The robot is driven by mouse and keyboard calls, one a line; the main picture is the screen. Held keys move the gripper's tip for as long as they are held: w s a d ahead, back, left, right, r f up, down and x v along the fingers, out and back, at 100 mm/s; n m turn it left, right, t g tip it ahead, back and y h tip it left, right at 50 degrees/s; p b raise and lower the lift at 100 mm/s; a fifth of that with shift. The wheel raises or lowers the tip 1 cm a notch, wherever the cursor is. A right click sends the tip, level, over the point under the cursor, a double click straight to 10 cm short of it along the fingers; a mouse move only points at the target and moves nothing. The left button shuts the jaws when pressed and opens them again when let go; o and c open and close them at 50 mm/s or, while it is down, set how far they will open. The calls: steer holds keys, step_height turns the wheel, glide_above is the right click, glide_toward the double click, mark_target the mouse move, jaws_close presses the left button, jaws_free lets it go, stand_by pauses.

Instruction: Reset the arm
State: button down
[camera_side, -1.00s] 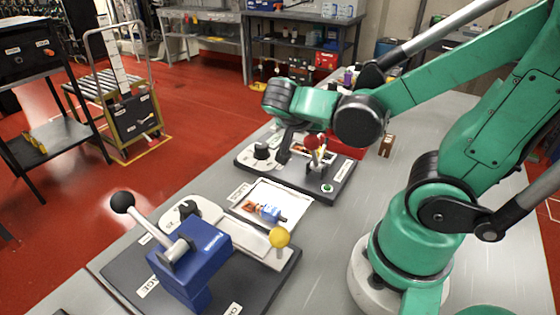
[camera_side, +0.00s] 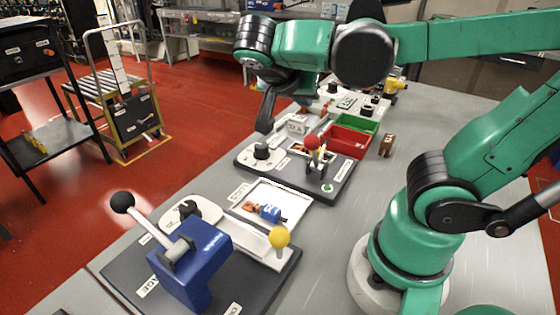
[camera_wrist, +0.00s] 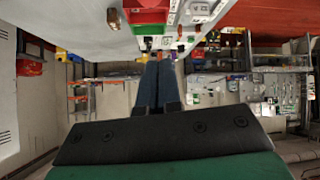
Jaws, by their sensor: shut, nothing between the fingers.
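My gripper (camera_side: 266,112) hangs in the side view above the black knob of the farther control board (camera_side: 337,189), with its fingers together and nothing between them. In the wrist view my gripper (camera_wrist: 158,82) shows its two dark fingers side by side and closed. My green arm is raised and stretched across the top right of the side view. The gap between the fingertips and the board cannot be measured exactly, but they look clear of it.
A nearer board carries a blue block (camera_side: 195,262) and a black-knobbed lever. A red-knobbed lever (camera_side: 313,143) stands on the farther board. A picture sheet (camera_side: 285,200) lies between them. Red (camera_side: 346,140) and green bins (camera_side: 357,123) sit behind. The table's right side is mostly clear.

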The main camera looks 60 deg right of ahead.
steer(key=w+a+f+n+t+y, duration=0.4)
steer(key=n+y, duration=0.6)
steer(key=n, duration=0.5)
steer(key=a+f+t, duration=0.2)
steer(key=a, duration=0.1)
steer(key=shift+a+f+n, duration=0.3)
steer(key=shift+a+f, duration=0.05)
